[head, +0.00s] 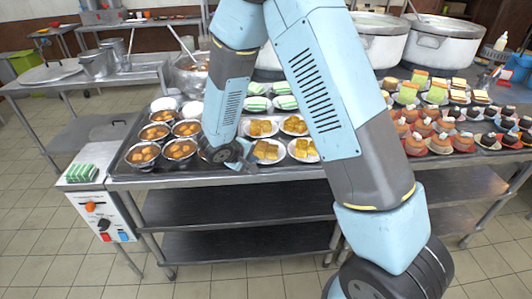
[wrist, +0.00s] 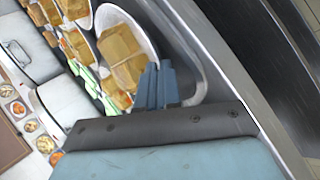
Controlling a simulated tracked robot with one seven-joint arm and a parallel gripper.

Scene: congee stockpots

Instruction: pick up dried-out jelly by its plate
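Several white plates with golden-brown square pieces, which look like the jelly, stand at the near edge of the counter. The nearest left plate (head: 257,157) is beside my gripper (head: 238,163). In the wrist view this plate (wrist: 150,42) carries brown jelly blocks (wrist: 122,58). My gripper also shows there (wrist: 158,78); its two fingers are close together at the plate's rim, with the rim seemingly pinched between them. The fingers hide that part of the rim. The plate looks level; I cannot tell whether it is lifted. Dryness is hard to judge.
Bowls of orange-brown food (head: 157,133) stand just left of my gripper. Green-and-white stacked pieces (head: 257,103) lie behind the jelly. Orange and dark cakes (head: 440,143) crowd the right side. Large stockpots (head: 444,45) stand behind. Floor in front is clear.

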